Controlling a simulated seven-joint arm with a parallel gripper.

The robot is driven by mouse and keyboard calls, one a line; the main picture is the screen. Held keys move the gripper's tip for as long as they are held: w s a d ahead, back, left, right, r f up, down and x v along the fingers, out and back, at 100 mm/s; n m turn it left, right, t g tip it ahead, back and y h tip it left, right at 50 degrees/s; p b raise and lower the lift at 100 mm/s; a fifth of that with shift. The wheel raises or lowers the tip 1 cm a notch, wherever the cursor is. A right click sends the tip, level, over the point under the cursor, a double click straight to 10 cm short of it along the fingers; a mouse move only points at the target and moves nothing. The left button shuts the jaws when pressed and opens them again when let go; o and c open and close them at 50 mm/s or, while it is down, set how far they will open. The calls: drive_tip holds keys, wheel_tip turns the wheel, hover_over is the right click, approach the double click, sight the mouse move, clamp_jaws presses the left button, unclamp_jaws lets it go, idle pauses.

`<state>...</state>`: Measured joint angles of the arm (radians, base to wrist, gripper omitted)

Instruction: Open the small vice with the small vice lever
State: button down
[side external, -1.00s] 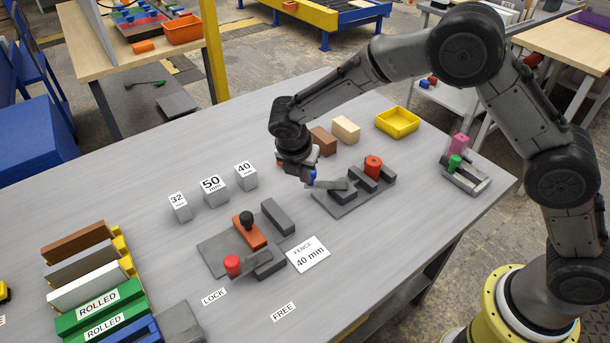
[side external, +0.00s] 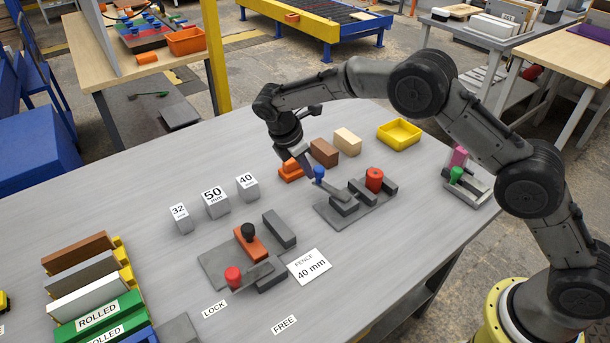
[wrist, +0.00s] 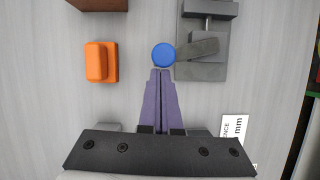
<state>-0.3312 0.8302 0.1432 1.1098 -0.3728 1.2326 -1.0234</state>
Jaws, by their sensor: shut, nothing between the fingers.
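The small vice (side external: 330,213) is a grey base with grey jaw blocks at the middle right of the table. Its lever (side external: 334,189) is a flat grey bar with a blue knob (side external: 319,172) at its free end. In the wrist view the lever (wrist: 196,48) runs right from the blue knob (wrist: 163,55) across the vice (wrist: 203,71). A gap with a thin screw shows between the jaws there. My gripper (wrist: 161,71) is shut and empty, its tips right beside the blue knob on the near side; I cannot tell whether they touch.
A red cylinder (side external: 374,180) stands at the vice's right. An orange block (side external: 290,170) and a brown block (side external: 324,152) are close behind my gripper. A second fixture with a red knob (side external: 233,277) and a fence card (side external: 310,267) lie nearer the front. A yellow tray (side external: 399,132) is at the back.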

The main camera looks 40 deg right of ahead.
drive_tip(key=shift+w+d+m+g, duration=0.3)
drive_tip(key=shift+d+m, duration=0.25)
drive_tip(key=shift+m, duration=0.2)
drive_tip(key=shift+w+d+m+g, duration=0.2)
drive_tip(key=shift+d+m+g, duration=0.1)
drive_tip(key=shift+d+m, duration=0.35)
drive_tip(key=shift+a, duration=0.1)
drive_tip(key=w+a+r, duration=0.2)
drive_tip(key=a+r, duration=0.5)
drive_tip(key=r, duration=0.2)
drive_tip(key=shift+a+r, duration=0.15)
drive_tip(key=shift+a, duration=0.1)
